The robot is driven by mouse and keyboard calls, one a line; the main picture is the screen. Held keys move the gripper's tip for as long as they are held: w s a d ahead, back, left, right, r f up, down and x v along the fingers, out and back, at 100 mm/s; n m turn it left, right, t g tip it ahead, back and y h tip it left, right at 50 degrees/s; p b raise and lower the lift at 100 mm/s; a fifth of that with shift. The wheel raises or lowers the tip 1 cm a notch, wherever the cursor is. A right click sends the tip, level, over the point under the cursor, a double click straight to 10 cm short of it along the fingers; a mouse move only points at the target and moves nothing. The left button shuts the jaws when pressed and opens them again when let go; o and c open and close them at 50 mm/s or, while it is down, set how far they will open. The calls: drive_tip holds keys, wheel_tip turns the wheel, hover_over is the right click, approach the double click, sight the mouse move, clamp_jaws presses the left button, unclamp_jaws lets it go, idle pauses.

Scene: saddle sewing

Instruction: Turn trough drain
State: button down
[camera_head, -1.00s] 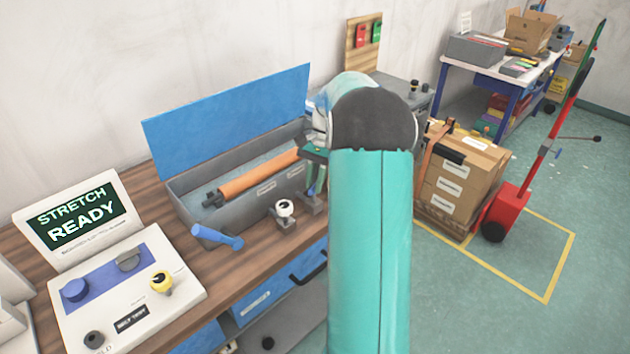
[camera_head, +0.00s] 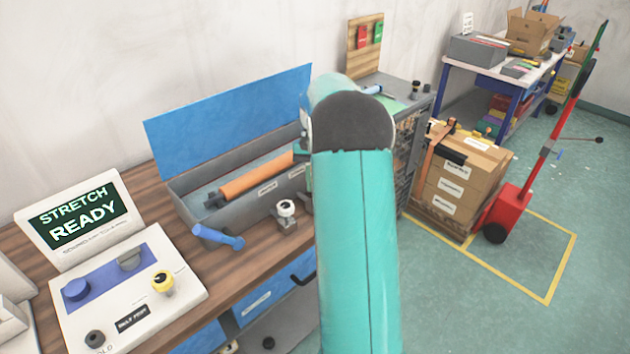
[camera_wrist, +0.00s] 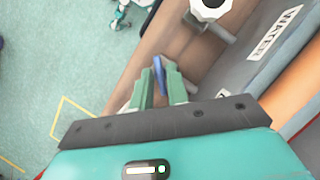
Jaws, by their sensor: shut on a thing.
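The grey trough (camera_head: 245,208) stands on the wooden bench with its blue lid raised and an orange roll (camera_head: 255,177) inside. Its front wall, with a WATER label, also shows in the wrist view (camera_wrist: 232,72). In the wrist view my gripper (camera_wrist: 161,75) has its green fingers shut on a narrow blue piece (camera_wrist: 158,72), which looks like a drain handle, beside the trough's front. A white knob (camera_head: 286,207) on a grey block stands before the trough, and shows at the top of the wrist view (camera_wrist: 209,8). In the head view my arm hides the gripper and blue piece.
A control box (camera_head: 190,285) with a STRETCH READY screen (camera_head: 75,219) is at left. Cartons (camera_head: 462,185) and a red hand truck (camera_head: 511,200) stand at right. The green floor between has free room.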

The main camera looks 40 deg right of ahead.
drive_tip(key=c, duration=1.4)
unclamp_jaws()
drive_tip(key=v, duration=1.3)
drive_tip(key=shift+r, duration=0.45)
